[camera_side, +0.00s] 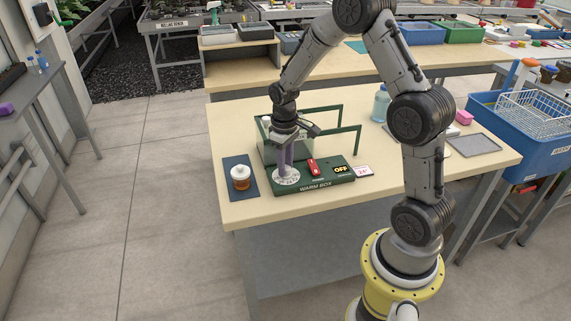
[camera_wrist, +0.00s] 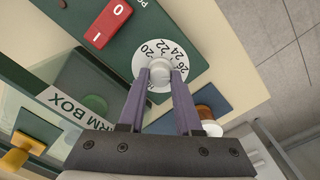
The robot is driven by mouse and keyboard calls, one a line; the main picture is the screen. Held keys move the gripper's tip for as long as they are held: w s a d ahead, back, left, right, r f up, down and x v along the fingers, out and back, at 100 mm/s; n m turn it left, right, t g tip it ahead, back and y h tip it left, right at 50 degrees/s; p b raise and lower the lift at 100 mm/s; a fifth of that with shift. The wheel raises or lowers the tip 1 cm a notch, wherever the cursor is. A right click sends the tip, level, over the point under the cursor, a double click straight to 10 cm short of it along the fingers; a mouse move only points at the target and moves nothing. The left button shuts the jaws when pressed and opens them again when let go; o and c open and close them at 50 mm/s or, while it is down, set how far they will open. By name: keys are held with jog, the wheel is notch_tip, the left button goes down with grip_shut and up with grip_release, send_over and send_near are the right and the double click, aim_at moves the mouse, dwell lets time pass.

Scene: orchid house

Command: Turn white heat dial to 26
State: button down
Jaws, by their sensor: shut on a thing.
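The white heat dial (camera_side: 286,181) sits at the front left of the green warm box base (camera_side: 318,187). In the wrist view the dial (camera_wrist: 150,49) shows the numbers 20, 22, 24 and 26 around its far rim; its near part is hidden. My gripper (camera_side: 285,165) points down over the dial. In the wrist view its two purple fingers (camera_wrist: 161,72) are shut on the dial's round centre knob. I cannot make out a pointer mark, so the setting is unclear.
Right of the dial is a red rocker switch (camera_side: 312,167), then a black display (camera_side: 341,169) reading OFF. A small card (camera_side: 364,171) lies beside the base. An amber jar (camera_side: 240,178) with a white lid stands on a dark mat to the left. Green handles rise behind.

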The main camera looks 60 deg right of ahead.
dwell(0.4)
jog(key=c, duration=0.6)
grip_release()
notch_tip(320, 180, up, 14)
jog(key=shift+a, duration=0.2)
